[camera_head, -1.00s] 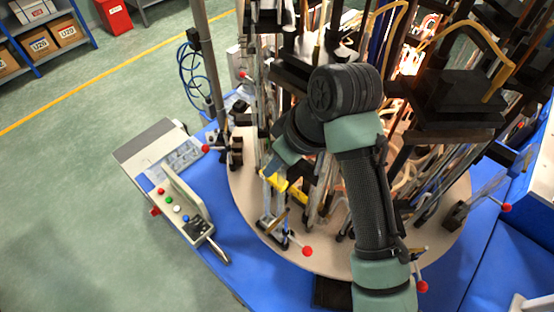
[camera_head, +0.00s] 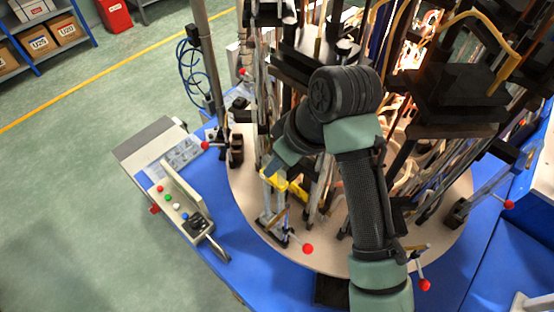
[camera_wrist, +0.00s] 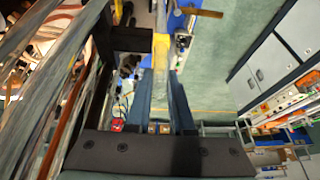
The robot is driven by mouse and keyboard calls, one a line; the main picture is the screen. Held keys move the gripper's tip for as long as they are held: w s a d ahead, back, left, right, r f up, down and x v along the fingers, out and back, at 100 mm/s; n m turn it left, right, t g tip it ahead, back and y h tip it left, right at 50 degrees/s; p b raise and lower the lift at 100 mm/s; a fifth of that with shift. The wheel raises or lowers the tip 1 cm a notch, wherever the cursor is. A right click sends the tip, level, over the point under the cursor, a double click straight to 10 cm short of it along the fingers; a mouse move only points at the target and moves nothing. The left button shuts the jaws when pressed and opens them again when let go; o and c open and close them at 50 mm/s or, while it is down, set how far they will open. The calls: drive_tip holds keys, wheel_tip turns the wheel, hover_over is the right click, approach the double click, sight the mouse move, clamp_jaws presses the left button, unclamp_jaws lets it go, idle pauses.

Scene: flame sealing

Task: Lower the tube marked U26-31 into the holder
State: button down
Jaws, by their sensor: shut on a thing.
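My gripper (camera_wrist: 162,88) is shut on a clear, slender tube (camera_wrist: 161,62) with a yellow section, seen between its two dark fingers in the wrist view. The marking U26-31 is not legible. In the head view, my gripper (camera_head: 277,172) is at the front left of the round carousel, largely hidden by my arm, with yellow parts beside it. A holder (camera_head: 273,228) with a red-knobbed lever (camera_head: 307,248) stands on the carousel's rim just below the gripper. I cannot tell whether the tube touches the holder.
The round carousel (camera_head: 335,258) is crowded with upright tubes, dark blocks and bent yellow pipes to the right and behind. A control console (camera_head: 181,200) with coloured buttons stands at left. A vertical pole (camera_head: 208,60) rises behind it. The green floor at left is clear.

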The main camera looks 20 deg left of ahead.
drive_tip(key=shift+f+b, duration=0.85)
drive_tip(key=shift+f, duration=0.3)
idle(0.4)
drive_tip(key=c, duration=0.7)
unclamp_jaws()
drive_tip(key=shift+r+p, duration=2.05)
drive_tip(key=shift+r, duration=0.2)
drive_tip(key=b+v, duration=0.2)
drive_tip(key=v, duration=1.1)
